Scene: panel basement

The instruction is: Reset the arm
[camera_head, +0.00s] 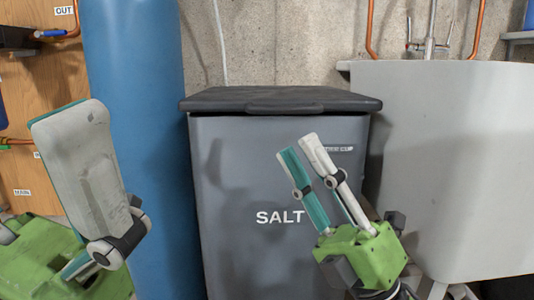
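My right gripper (302,150) is in front of the dark grey salt bin, right of the middle. It has a green body and two teal and pale grey fingers pointing up and to the left. A narrow gap shows between the fingers, with nothing held in it. My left gripper (70,112) is at the left, close to the camera. Its broad grey finger faces me and hides the other finger, so its opening cannot be judged. I see no object in it.
The lidded salt bin (225,165) stands behind the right gripper. A tall blue cylinder (135,50) is behind the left gripper. A grey sink (455,150) stands at the right. A wooden panel with pipes (45,90) is at the far left.

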